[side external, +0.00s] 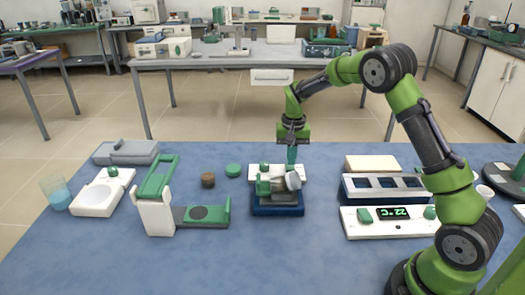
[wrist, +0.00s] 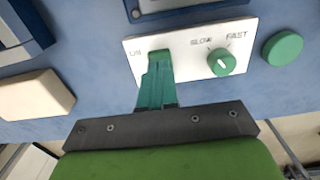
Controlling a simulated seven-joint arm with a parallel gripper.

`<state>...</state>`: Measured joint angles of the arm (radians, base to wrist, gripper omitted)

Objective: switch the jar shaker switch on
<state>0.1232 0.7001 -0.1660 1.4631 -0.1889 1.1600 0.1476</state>
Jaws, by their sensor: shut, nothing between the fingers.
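The jar shaker (side external: 277,208) stands mid-table in the side view, with a dark blue base and a jar (side external: 278,184) held on top. Its white control panel (wrist: 190,42) fills the upper middle of the wrist view, with an ON label at left and a green SLOW–FAST knob (wrist: 221,62) at right. My gripper (side external: 292,161) points down at the panel from behind the jar. In the wrist view its green fingers (wrist: 158,66) are together and empty, over the panel beside the ON label. They hide most of the switch, so its position and any contact cannot be told.
A white hot plate with a green 22 °C display (side external: 393,214) and a block with square wells (side external: 385,187) stand right of the shaker. A green-and-white device (side external: 155,205) stands left. A green round lid (wrist: 282,48) lies beside the panel.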

